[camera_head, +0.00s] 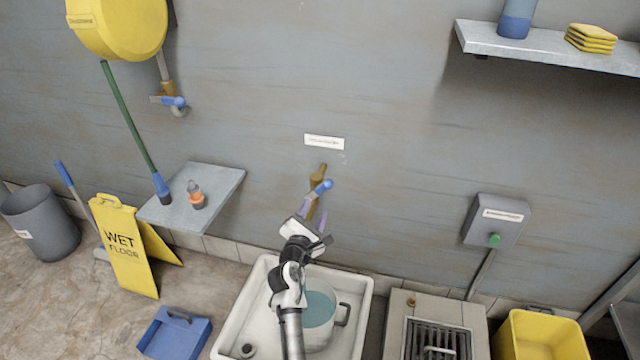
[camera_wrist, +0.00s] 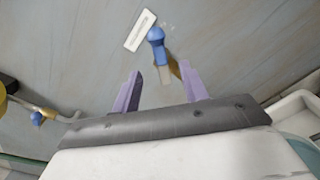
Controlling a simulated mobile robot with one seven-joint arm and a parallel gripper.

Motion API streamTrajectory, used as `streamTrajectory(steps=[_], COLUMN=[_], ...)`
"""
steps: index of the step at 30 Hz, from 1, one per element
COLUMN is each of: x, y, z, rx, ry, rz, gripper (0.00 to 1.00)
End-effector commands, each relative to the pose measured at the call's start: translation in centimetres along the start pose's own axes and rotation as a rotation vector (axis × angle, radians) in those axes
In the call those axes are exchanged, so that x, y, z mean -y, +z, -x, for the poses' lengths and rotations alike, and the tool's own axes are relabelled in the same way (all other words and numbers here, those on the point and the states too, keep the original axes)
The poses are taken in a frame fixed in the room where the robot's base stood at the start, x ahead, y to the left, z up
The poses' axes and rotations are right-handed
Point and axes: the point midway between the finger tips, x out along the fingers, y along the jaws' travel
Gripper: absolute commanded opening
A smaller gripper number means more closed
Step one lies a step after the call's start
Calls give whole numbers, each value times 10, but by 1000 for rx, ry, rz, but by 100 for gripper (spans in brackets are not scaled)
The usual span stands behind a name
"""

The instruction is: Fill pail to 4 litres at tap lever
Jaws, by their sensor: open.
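The tap (camera_head: 318,172) is a brass fitting on the wall with a blue-ended lever (camera_head: 321,187). In the wrist view my gripper (camera_wrist: 160,70) has a finger on each side of the shank; contact cannot be told. The pale grey pail (camera_head: 343,314) stands upright in the white sink (camera_head: 362,290), with blue-green water inside. My arm hides its left part and the spout's end.
A small label (camera_head: 324,142) is on the wall above the tap. A wall shelf (camera_head: 222,185) with an orange-banded bottle (camera_head: 195,195) is left. A grey box with a green button (camera_head: 494,239) is right. A yellow wet-floor sign (camera_head: 125,250) stands on the floor.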

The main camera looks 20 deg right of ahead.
Motion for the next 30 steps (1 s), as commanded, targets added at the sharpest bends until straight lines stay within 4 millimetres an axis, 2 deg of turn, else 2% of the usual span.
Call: streamTrajectory(steps=[1, 9, 15, 21, 30], x=[-1, -2, -2, -2, -2], y=[2, 1, 0, 0, 0], z=[-12, -68, -96, -109, -110], rx=[3, 1, 0, 0, -1], ry=[1, 3, 3, 3, 3], rz=[0, -2, -2, -4, -4], gripper=[44, 44, 44, 44, 42])
